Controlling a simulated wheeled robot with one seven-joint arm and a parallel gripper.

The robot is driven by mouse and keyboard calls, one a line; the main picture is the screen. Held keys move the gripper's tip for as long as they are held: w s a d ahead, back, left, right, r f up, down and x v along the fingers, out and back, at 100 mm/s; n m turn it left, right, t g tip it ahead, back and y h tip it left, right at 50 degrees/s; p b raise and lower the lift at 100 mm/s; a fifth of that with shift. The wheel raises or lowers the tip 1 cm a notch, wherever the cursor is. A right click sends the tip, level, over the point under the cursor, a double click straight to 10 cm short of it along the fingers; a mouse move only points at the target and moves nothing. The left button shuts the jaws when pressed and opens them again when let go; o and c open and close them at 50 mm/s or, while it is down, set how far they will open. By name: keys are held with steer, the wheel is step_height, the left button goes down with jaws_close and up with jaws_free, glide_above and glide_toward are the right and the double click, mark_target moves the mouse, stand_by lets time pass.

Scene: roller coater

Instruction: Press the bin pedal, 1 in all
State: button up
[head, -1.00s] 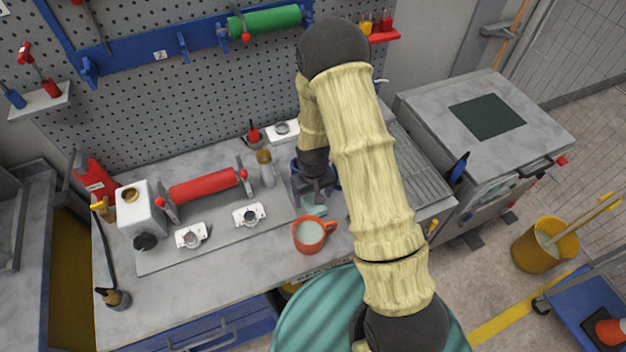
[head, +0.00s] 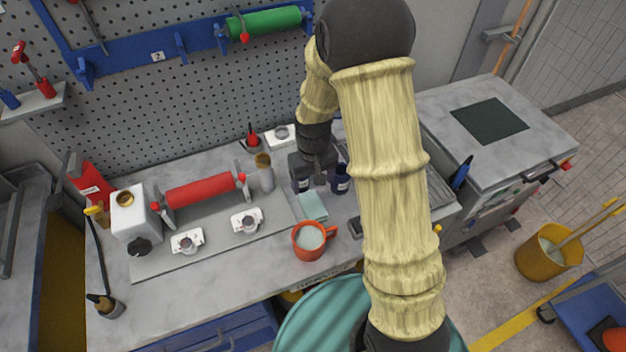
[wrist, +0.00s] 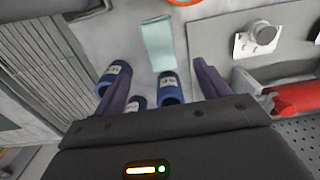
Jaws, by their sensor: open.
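No bin pedal can be made out in either view. My gripper (head: 318,182) is open and empty above the bench, near the blue bottles. In the wrist view, its two fingers (wrist: 162,68) are spread wide, with a dark blue bottle (wrist: 170,88) showing between them. Another blue bottle (head: 342,179) stands just right of the gripper in the head view. Something yellow (head: 290,297) shows under the bench's front edge, mostly hidden; I cannot tell what it is.
A pale teal cloth (head: 312,207) and an orange mug (head: 309,241) are on the bench. A red roller (head: 200,189) stands left. A yellow bucket (head: 548,251) with a wooden handle and a blue trolley (head: 590,300) are on the floor at right. My arm hides the bench's right part.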

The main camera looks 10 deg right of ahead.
jaws_close()
stand_by(0.4)
stand_by(1.4)
